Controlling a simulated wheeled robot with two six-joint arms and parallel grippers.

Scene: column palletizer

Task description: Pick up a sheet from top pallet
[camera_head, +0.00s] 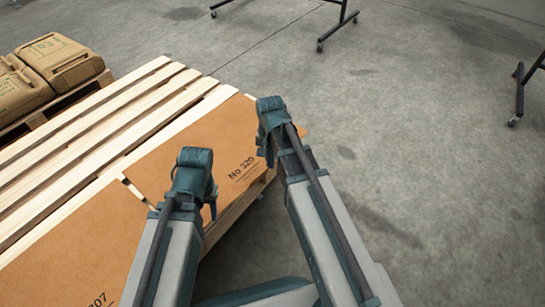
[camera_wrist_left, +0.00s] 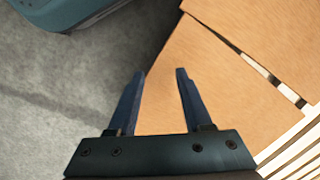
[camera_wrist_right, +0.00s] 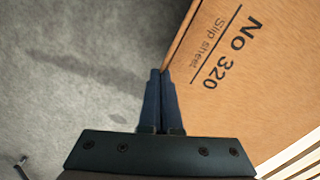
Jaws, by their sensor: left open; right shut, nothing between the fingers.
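A brown slip sheet marked "No 320" (camera_head: 205,145) lies flat on the slatted wooden top pallet (camera_head: 101,137). It also shows in the left wrist view (camera_wrist_left: 225,95) and the right wrist view (camera_wrist_right: 260,100). My left gripper (camera_wrist_left: 160,72) is open and empty. Its fingers straddle the sheet's outer edge in the picture, one against the floor and one against the sheet; their height is unclear. My right gripper (camera_wrist_right: 160,72) is shut and empty beside the same edge, near the printed label. In the head view the wrists hide parts of the sheet.
A second brown sheet (camera_head: 72,236), its number ending in "07", lies nearer, separated by a narrow gap. Full brown sacks (camera_head: 60,61) sit on another pallet at the upper left. Wheeled stands (camera_head: 340,24) stand at the back.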

